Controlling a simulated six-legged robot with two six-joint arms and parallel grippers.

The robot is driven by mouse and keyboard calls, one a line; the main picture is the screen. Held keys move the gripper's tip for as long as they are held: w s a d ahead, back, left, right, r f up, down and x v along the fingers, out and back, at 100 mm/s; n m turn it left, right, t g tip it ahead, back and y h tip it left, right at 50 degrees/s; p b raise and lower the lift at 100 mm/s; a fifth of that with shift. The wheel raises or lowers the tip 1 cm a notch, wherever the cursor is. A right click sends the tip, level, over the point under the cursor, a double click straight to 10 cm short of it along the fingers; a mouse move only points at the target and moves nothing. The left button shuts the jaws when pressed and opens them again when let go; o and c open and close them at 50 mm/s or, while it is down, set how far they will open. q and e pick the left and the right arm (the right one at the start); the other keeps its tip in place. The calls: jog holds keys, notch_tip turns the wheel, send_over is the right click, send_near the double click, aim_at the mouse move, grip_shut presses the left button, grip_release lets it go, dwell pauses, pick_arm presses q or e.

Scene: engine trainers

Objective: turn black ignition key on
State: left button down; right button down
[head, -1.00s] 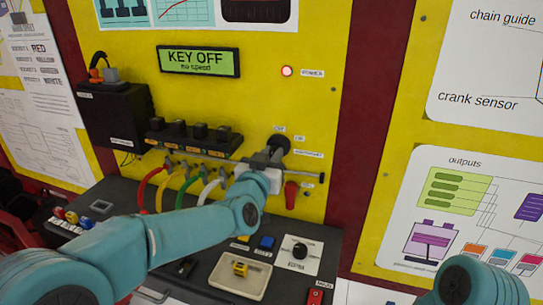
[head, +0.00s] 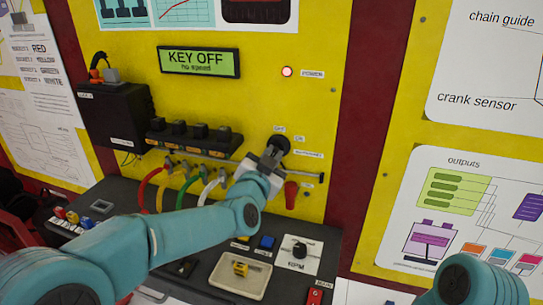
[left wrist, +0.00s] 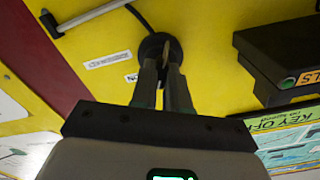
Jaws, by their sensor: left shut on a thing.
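The black ignition key switch (head: 280,144) is on the yellow panel, right of centre in the head view, with small labels OFF and ON near it. In the left wrist view its round black body (left wrist: 160,44) is straight ahead of my fingers. My left gripper (head: 271,155) is at the switch, shut on the key; its fingers (left wrist: 163,68) meet at the switch face and hide most of the key. The green display (head: 199,62) reads KEY OFF and no speed. My right gripper is out of view; only part of that arm shows at bottom right.
A red lamp (head: 287,72) is lit above the switch. A metal rod (head: 305,176) and a red knob (head: 291,195) are just below it. Coloured hoses (head: 180,192) hang to the left. The console below carries an RPM dial (head: 299,250) and a tray (head: 240,288).

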pick_arm(q)
jog(key=m, duration=0.3)
jog(key=shift+r+m+p, duration=0.2)
jog(key=shift+m+p, duration=0.1)
jog(key=shift+d+m, duration=0.1)
jog(key=shift+m, duration=1.4)
jog(key=c, duration=1.1)
grip_release()
jog(key=shift+f, duration=0.1)
jog(key=shift+s, duration=0.1)
jog(key=shift+f, duration=0.1)
